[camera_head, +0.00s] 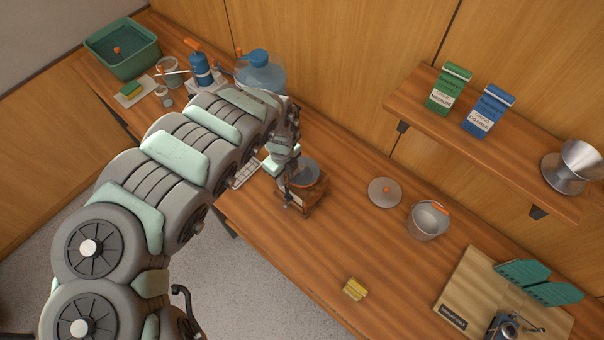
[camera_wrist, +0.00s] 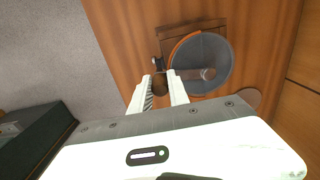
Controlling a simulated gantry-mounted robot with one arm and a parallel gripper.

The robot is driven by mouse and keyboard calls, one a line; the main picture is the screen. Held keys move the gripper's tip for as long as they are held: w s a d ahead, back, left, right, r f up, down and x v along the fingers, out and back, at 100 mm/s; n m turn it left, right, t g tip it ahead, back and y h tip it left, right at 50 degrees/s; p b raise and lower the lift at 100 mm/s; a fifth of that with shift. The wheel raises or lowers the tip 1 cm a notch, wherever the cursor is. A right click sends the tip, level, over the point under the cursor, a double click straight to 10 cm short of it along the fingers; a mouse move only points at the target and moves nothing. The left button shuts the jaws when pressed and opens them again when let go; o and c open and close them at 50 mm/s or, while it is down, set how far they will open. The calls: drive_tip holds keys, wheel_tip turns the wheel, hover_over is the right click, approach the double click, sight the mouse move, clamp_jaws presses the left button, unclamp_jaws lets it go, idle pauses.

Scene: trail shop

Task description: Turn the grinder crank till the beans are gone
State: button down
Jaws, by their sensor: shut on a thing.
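The grinder (camera_head: 316,197) is a brown wooden box with a grey bowl-shaped hopper on top, standing near the counter's front edge. In the wrist view its round grey hopper (camera_wrist: 212,58) has an orange arc on its rim, and a crank arm reaches across it. My gripper (camera_head: 288,186) is at the grinder's left side. In the wrist view my gripper (camera_wrist: 160,84) has its two pale fingers closed around the brown crank knob (camera_wrist: 160,85). I see no beans in the hopper, but its inside is dark and partly crossed by the crank.
A round grey lid (camera_head: 384,193), a metal pot (camera_head: 428,220) and a yellow block (camera_head: 355,289) lie to the right on the counter. A shelf (camera_head: 420,105) with green and blue bags hangs above.

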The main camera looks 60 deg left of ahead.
drive_tip(key=shift+a, duration=0.8)
drive_tip(key=shift+a+f, duration=0.1)
drive_tip(key=a+b, duration=0.2)
drive_tip(key=b, duration=0.1)
drive_tip(key=shift+w+a+f, duration=0.2)
drive_tip(key=shift+w+a, duration=0.1)
drive_tip(key=shift+w, duration=0.1)
drive_tip(key=shift+w+a+r+b, duration=0.1)
drive_tip(key=shift+w+a+b, duration=0.05)
drive_tip(key=shift+a+b, duration=0.2)
drive_tip(key=shift+a+r, duration=0.1)
drive_tip(key=shift+r, duration=0.1)
